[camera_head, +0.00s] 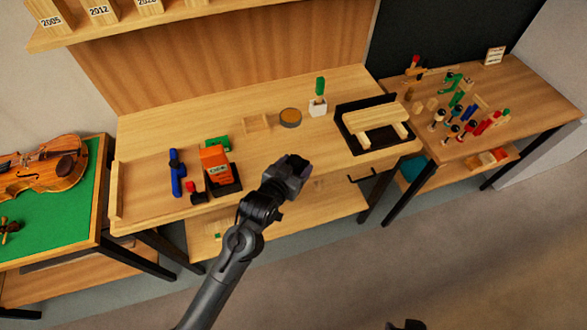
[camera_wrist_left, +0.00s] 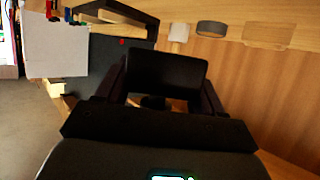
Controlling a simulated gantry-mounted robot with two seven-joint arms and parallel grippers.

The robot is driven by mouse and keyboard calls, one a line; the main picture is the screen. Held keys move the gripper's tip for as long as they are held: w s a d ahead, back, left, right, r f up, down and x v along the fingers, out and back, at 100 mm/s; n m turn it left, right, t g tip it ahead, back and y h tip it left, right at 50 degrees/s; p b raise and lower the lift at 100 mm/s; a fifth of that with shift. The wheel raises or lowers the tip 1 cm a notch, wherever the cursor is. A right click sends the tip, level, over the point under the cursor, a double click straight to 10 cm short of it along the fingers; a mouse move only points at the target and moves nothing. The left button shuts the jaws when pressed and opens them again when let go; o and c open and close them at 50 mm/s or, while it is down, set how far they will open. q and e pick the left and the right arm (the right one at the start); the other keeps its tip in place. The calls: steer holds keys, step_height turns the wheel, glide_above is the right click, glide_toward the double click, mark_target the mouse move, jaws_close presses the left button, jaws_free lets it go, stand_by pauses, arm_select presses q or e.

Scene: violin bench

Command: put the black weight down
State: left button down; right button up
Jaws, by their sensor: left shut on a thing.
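My left gripper (camera_head: 291,168) is over the front edge of the middle bench, right of the orange box. It is shut on the black weight (camera_wrist_left: 167,72), a dark block that fills the space between the two fingers in the left wrist view. In the head view the weight blends with the dark fingers, so its outline is hard to make out. Bench wood shows beyond the weight in the wrist view. How high it is above the bench is hard to tell.
The middle bench (camera_head: 270,160) has free room around its centre. On it are an orange box (camera_head: 216,165) in a black holder, a round tin (camera_head: 290,118), a white block (camera_head: 318,107) with a green-topped tool, and a black tray (camera_head: 347,136) with a wooden piece. A violin (camera_head: 45,170) lies left.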

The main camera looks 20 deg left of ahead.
arm_select(q)
steer(key=w+a+f, duration=0.1)
steer(key=w, duration=0.1)
steer(key=w+a+f, duration=0.2)
steer(key=w, duration=0.1)
steer(key=w+a+f+b, duration=0.1)
steer(key=w+a+f, duration=0.1)
steer(key=shift+w+a, duration=0.1)
steer(key=shift+w, duration=0.2)
steer(key=shift+f+b, duration=0.45)
steer(key=shift+f, duration=1.5)
steer(key=shift+f, duration=0.15)
steer(key=shift+c, duration=0.6)
jaws_free()
steer(key=shift+f, duration=0.15)
